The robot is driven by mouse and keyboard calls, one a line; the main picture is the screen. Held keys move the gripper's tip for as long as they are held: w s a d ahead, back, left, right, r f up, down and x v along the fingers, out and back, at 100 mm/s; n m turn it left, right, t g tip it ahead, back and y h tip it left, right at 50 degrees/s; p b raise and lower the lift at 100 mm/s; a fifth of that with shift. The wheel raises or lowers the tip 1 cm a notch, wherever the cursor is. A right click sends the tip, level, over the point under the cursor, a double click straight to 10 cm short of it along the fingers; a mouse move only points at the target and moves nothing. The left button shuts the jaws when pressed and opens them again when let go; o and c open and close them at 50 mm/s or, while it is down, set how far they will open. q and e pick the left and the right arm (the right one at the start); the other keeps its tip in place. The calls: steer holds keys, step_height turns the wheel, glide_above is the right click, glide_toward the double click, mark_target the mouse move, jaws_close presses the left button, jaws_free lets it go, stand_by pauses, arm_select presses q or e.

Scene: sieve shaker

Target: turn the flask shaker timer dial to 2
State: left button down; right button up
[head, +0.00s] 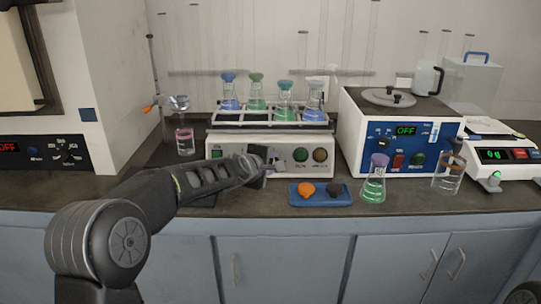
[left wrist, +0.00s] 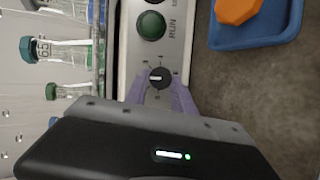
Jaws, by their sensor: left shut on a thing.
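The flask shaker (head: 228,143) is a white box on the bench with a rack of several stoppered flasks on top. Its timer dial (left wrist: 160,77) is a small black knob with a white mark, below the green run button (left wrist: 151,26) in the left wrist view. The mark seems to point left there, towards the flasks; the numbers around it are too small to read. My left gripper (head: 268,162) is at the shaker's front panel, and its purple fingers (left wrist: 161,93) are shut on the dial from both sides. In the head view the gripper hides the dial.
A blue tray (head: 320,203) with an orange and a dark piece lies in front of the shaker. A green flask (head: 374,187) and a beaker (head: 447,180) stand to the right, before a blue-fronted bath (head: 350,130). A glass with pink liquid (head: 185,141) stands left.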

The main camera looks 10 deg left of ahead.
stand_by(0.4)
arm_select(q)
steer(key=c, duration=1.1)
jaws_free()
steer(key=shift+o, duration=0.2)
steer(key=d+p+v, duration=0.1)
steer(key=v, duration=0.6)
steer(key=shift+s+a, duration=0.4)
steer(key=shift+a, duration=0.1)
